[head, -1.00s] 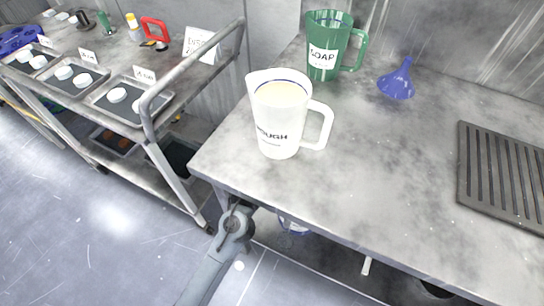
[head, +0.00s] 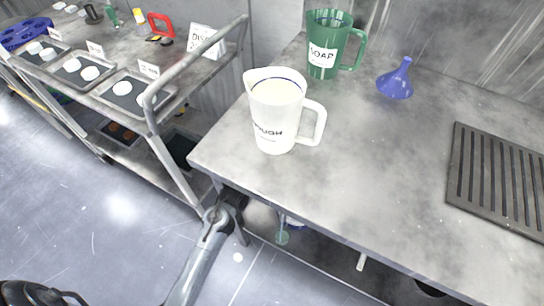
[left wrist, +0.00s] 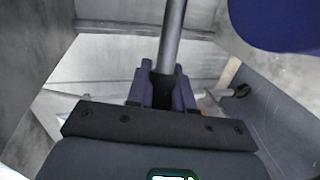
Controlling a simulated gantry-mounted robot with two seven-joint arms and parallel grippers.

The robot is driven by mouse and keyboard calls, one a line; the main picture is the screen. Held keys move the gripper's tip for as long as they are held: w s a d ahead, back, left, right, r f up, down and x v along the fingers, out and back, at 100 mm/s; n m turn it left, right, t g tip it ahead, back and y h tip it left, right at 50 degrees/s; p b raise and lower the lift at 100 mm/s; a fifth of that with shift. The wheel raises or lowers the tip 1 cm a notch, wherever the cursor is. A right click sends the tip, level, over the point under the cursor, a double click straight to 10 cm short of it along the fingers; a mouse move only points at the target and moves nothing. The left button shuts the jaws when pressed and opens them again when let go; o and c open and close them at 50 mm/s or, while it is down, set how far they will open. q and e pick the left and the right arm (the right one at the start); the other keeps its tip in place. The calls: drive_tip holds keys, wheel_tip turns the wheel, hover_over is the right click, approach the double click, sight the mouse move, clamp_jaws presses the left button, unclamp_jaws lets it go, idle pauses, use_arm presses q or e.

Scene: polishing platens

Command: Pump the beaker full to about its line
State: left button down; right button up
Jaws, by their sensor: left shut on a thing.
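A white jug (head: 275,112) with a handle and a label ending in "OUGH" stands upright on the bench near its left corner. A dark blue line runs inside near its rim, with a cream surface below; I cannot tell how full it is. Behind it stands a green jug (head: 328,45) labelled "SOAP". My left arm reaches under the bench's front edge, where its fingers are hidden in the head view. In the left wrist view my left gripper (left wrist: 163,90) is shut on an upright grey rod (left wrist: 172,35). My right gripper is not in view.
A blue funnel (head: 396,80) and a slotted grey rack (head: 495,180) are on the bench (head: 370,150). A cart (head: 160,110) with trays of white discs stands left. A small greenish item (head: 282,236) shows under the bench. A large blue shape (left wrist: 275,22) is near the left gripper.

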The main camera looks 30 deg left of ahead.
use_arm(q)
drive_tip(key=c, duration=1.1)
unclamp_jaws()
drive_tip(key=p+v, duration=0.4)
drive_tip(key=v, duration=0.6)
drive_tip(key=shift+s+p, duration=0.3)
drive_tip(key=shift+s, duration=0.1)
drive_tip(key=shift+r, duration=0.15)
